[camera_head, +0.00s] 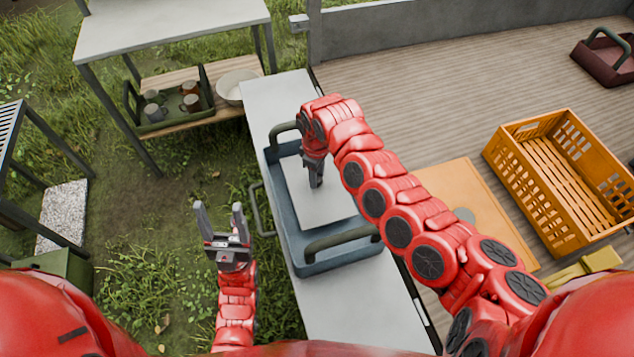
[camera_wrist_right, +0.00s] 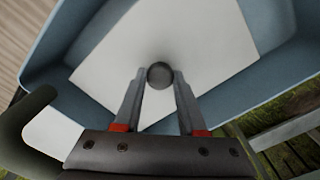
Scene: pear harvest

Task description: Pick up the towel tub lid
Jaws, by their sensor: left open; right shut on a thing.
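The pale, flat lid (camera_head: 322,207) with a dark round knob (camera_wrist_right: 160,75) shows inside the walls of a blue-grey tub (camera_head: 305,262) with dark green handles, on a narrow grey shelf. My right gripper (camera_head: 315,184) points down over the lid. In the right wrist view its fingertips are shut on the knob. The lid sits askew to the tub walls; I cannot tell whether it touches the tub floor. My left gripper (camera_head: 220,209) is open and empty, over grass left of the tub.
An orange crate (camera_head: 518,180) stands on the wooden deck at right, beside a tan board (camera_head: 455,188). A dark red carrier (camera_head: 606,62) is at the far right. At upper left, a table's lower shelf (camera_head: 190,116) holds a green caddy (camera_head: 160,127) with cups and a pale bowl (camera_head: 237,86).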

